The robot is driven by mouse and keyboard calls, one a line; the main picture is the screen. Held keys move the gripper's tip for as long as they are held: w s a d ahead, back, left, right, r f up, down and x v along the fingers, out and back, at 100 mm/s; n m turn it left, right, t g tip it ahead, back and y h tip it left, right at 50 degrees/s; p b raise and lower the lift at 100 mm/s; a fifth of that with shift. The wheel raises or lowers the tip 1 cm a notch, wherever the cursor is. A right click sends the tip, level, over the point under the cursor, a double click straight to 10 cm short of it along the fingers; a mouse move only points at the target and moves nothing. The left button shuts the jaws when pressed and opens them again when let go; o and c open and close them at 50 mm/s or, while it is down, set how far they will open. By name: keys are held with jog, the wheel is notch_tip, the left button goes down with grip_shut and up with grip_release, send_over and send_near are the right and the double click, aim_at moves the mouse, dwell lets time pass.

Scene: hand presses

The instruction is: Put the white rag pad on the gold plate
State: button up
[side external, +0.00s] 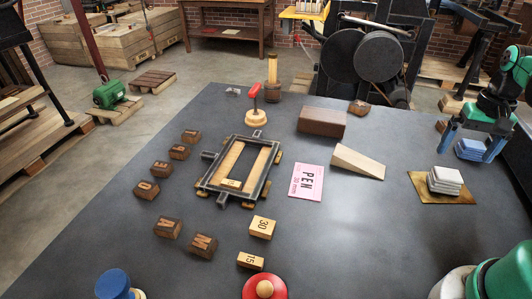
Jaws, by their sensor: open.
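The white rag pad (445,180) shows as a small stack of white layers. It sits on the gold plate (424,190) at the right of the table, with the plate's flat rim showing around it. My gripper (468,148) is at the right edge, behind the white pad and apart from it in the picture. Its blue fingers point down and are spread open. A blue folded pad (473,149) shows between the fingers; I cannot tell whether they touch it.
A wooden wedge (358,161), a brown block (322,122) and a pink card (307,182) lie left of the plate. A metal frame (238,170) and several letter blocks lie further left. Bare table lies before the plate.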

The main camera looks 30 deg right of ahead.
aim_at(449, 177)
jog(key=w+a+r+n+t, duration=0.2)
jog(key=w+a+n+t, duration=0.1)
jog(key=a, duration=0.6)
jog(key=w+a+r+n+t, duration=0.2)
jog(key=a+n, duration=0.4)
jog(key=a, duration=0.4)
jog(key=shift+w+r+t, duration=0.25)
jog(key=shift+w+t, duration=0.6)
jog(key=shift+t, duration=0.25)
